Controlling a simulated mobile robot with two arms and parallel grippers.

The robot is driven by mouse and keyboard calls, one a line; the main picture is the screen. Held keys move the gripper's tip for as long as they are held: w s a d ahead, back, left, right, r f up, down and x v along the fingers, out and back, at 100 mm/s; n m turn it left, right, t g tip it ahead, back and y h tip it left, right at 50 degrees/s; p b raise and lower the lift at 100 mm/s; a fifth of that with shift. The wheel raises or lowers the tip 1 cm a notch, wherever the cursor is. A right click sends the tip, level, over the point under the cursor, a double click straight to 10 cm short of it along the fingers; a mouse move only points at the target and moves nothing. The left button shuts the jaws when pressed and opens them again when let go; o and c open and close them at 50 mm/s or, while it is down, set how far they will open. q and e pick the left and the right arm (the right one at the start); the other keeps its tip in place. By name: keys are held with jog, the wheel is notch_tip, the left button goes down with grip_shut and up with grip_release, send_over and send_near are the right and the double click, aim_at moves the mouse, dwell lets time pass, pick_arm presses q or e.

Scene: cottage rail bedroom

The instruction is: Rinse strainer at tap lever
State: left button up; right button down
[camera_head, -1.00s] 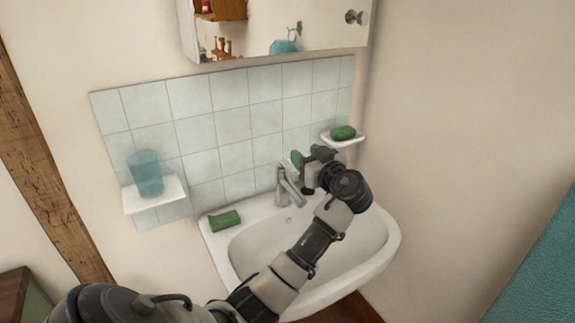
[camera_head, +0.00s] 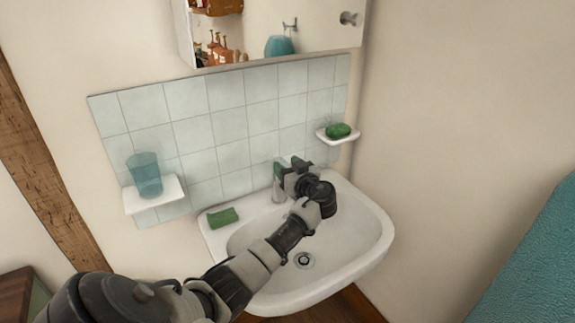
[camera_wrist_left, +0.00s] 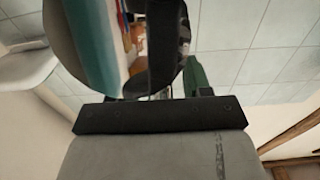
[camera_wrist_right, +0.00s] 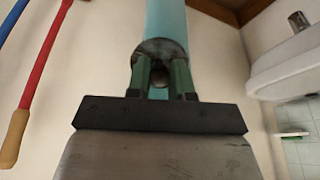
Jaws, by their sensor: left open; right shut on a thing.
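The chrome tap (camera_head: 278,190) stands at the back of the white sink (camera_head: 372,235). My left gripper (camera_head: 288,164) is open at the top of the tap and covers much of it, including the lever. In the left wrist view a shiny, reflecting rounded surface (camera_wrist_left: 82,62), seemingly the tap, fills the space by the left fingers; contact cannot be told. In the right wrist view my right gripper (camera_wrist_right: 161,75) is shut on a teal cylindrical handle (camera_wrist_right: 167,20) with a dark round end. No strainer mesh shows. My right gripper is outside the head view.
A green sponge (camera_head: 222,217) lies on the sink's left rim. A teal cup (camera_head: 145,175) stands on the left shelf, and green soap (camera_head: 338,131) lies on the right dish. A mirror cabinet (camera_head: 305,30) hangs above. Red (camera_wrist_right: 45,55) and blue rods show in the right wrist view.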

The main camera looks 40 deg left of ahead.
pick_arm(q)
grip_shut()
jog(key=shift+h+b, duration=0.3)
jog(key=shift+b, duration=0.05)
pick_arm(e)
jog(key=shift+f, duration=0.35)
pick_arm(q)
jog(key=shift+a+r, duration=0.1)
jog(key=shift+r, duration=0.15)
grip_release()
